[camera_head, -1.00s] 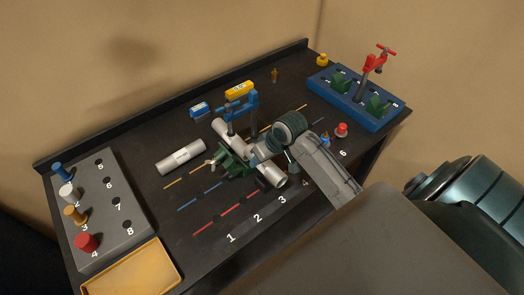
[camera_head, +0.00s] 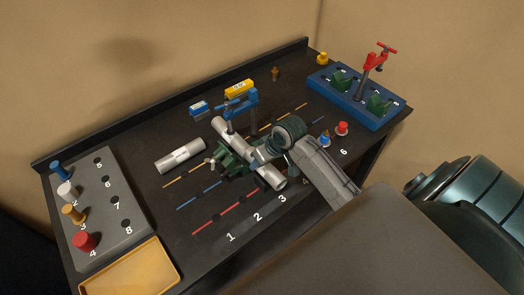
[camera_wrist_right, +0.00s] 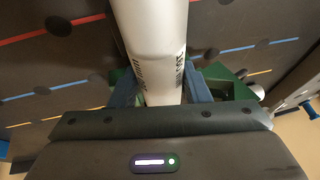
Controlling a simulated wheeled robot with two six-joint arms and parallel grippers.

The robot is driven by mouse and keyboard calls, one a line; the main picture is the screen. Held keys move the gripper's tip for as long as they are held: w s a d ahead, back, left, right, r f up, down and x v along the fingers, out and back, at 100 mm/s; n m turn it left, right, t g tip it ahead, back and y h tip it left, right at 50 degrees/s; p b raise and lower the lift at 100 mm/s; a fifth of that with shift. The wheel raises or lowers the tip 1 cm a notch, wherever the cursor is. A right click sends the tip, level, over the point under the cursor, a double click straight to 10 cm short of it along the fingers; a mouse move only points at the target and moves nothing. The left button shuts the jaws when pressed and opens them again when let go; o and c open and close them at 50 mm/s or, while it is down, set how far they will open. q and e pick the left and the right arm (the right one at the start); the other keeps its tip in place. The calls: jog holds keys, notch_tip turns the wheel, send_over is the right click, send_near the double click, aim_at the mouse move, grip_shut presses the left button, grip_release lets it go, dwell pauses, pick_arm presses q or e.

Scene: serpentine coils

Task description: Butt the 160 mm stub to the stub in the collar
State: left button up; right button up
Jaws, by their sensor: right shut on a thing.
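The held white stub (camera_head: 270,177) lies slanted across the middle of the bench in the head view. My right gripper (camera_head: 254,158) is shut on it, and it fills the space between the blue fingers (camera_wrist_right: 160,92) in the wrist view. Another white stub (camera_head: 222,129) lies beyond it, under a blue clamp (camera_head: 240,104). The two look in line in the head view. The gripper and green collar (camera_head: 232,158) hide the join, so I cannot tell whether the ends touch. The green collar also shows in the wrist view (camera_wrist_right: 217,73). My left gripper is not in view.
A loose labelled white tube (camera_head: 180,156) lies left of the collar. A grey peg board (camera_head: 122,225) and yellow tray (camera_head: 130,270) are at the left. A blue block with a red clamp (camera_head: 372,62) is at the back right. Small red and blue buttons (camera_head: 342,128) stand right of my arm.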

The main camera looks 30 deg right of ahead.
jog(key=shift+f, duration=0.35)
dwell(0.3)
jog(key=shift+f, duration=0.35)
jog(key=shift+w+p, duration=0.4)
dwell(0.9)
jog(key=o, duration=1.3)
jog(key=b+v, duration=0.2)
jog(key=v, duration=0.8)
jog(key=shift+s+r, duration=0.25)
